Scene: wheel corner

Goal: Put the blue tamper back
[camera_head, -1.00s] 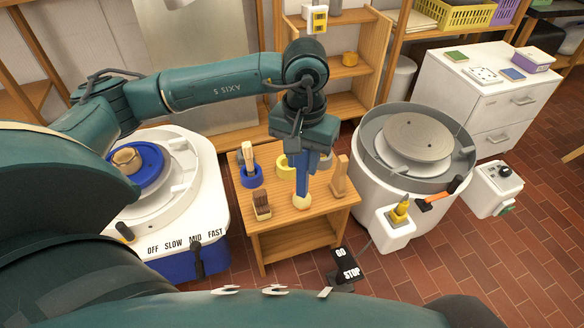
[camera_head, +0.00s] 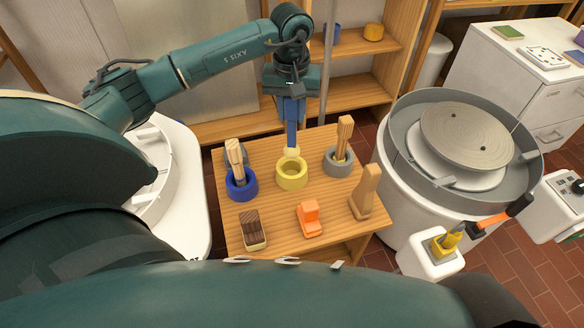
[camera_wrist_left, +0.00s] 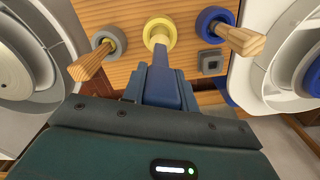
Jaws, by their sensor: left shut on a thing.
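My left gripper (camera_head: 291,100) is shut on the blue tamper (camera_head: 292,134), whose blue handle points down and ends in a cream round head. The head is over the far rim of the yellow ring holder (camera_head: 292,176); I cannot tell whether they touch. In the left wrist view the blue handle (camera_wrist_left: 164,82) runs from my gripper toward the yellow holder (camera_wrist_left: 160,27). The blue ring holder (camera_head: 242,190) holds a wooden-handled tool (camera_head: 235,160). The grey ring holder (camera_head: 338,166) holds another (camera_head: 344,136). My right gripper is not in view.
Along the wooden table's (camera_head: 273,207) front stand a brown brush (camera_head: 253,228), an orange block-like tool (camera_head: 310,220) and a wooden piece (camera_head: 366,192). A potter's wheel (camera_head: 467,139) stands to the right. Shelves (camera_head: 365,60) rise behind.

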